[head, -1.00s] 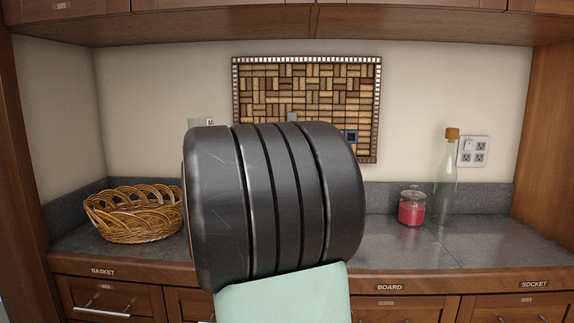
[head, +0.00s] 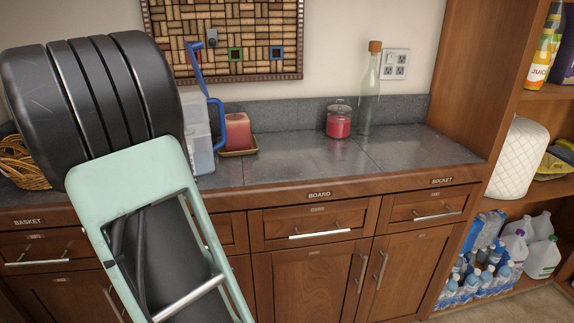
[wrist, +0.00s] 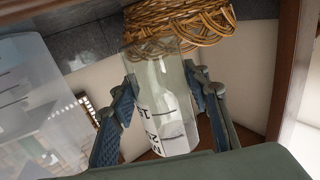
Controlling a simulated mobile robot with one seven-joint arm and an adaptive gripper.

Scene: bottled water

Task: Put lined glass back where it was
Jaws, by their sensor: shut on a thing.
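The lined glass (wrist: 158,118) is a clear cylinder with dark printed lines and marks, seen in the wrist view. My gripper (wrist: 160,82) is shut on it, with one dark blue finger on each side. The glass is held over or near the counter; the gap under it cannot be told. In the head view the glass and my gripper are hidden behind my own arm.
A woven basket (wrist: 180,22) is close to the glass; its edge shows in the head view (head: 22,165). A clear container with a blue handle (head: 198,135) stands beside a red candle (head: 238,132). A red jar (head: 339,122) and a bottle (head: 369,95) stand farther right. Counter (head: 300,160) in front is clear.

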